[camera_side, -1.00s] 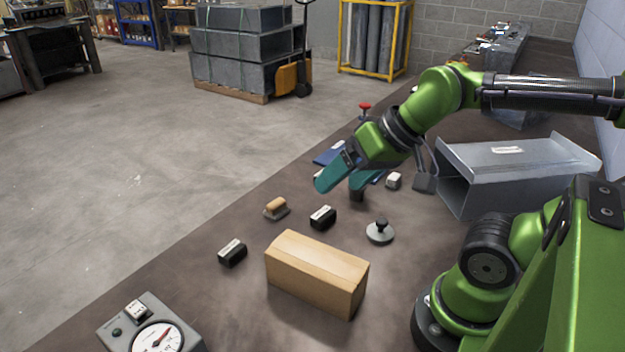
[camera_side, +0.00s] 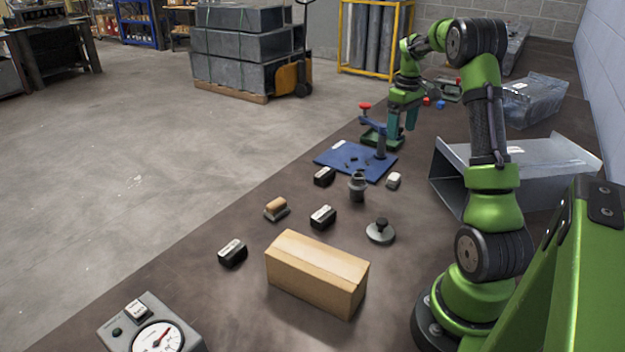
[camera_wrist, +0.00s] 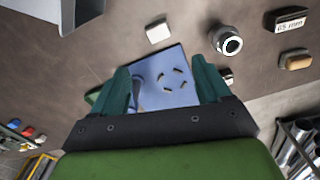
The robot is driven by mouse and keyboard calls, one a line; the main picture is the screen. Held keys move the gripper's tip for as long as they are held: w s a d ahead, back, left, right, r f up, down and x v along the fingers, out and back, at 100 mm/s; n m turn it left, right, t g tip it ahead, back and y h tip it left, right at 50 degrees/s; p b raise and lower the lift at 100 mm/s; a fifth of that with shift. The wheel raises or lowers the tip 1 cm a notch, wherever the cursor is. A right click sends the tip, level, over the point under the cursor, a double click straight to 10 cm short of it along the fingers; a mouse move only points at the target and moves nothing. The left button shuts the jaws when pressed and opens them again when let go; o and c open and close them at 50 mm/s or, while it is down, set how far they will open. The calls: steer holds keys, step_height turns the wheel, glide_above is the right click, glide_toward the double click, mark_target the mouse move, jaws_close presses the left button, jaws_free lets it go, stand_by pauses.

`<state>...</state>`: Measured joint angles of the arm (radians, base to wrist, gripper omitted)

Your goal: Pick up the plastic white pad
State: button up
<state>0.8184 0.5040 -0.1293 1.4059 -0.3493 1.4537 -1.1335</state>
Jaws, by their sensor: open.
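The white pad, a small whitish block (camera_side: 393,180), lies on the brown tabletop just off the near right corner of the blue mat (camera_side: 328,160). In the wrist view the pad (camera_wrist: 158,31) is near the top, beyond my fingertips and clear of them. My gripper (camera_side: 402,128) hangs over the far side of the blue mat, behind the pad in the side view. Its teal fingers are apart with nothing between them, and they also frame the mat in the wrist view (camera_wrist: 160,66).
Black labelled blocks (camera_side: 323,216), a grey disc with a knob (camera_side: 380,231) and a cardboard box (camera_side: 316,274) are nearer. A metal duct (camera_side: 515,172) is to the right.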

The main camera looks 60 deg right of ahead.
steer(key=r+n, duration=0.1)
steer(key=n, duration=0.2)
glide_above(394, 176)
step_height(394, 176, down, 11)
steer(key=shift+w+r, duration=0.1)
steer(key=shift+r, duration=0.05)
steer(key=shift+d+f, duration=0.1)
steer(key=shift+f, duration=2.65)
steer(key=shift+c, duration=0.2)
steer(key=c, duration=1.1)
steer(key=shift+r, duration=0.1)
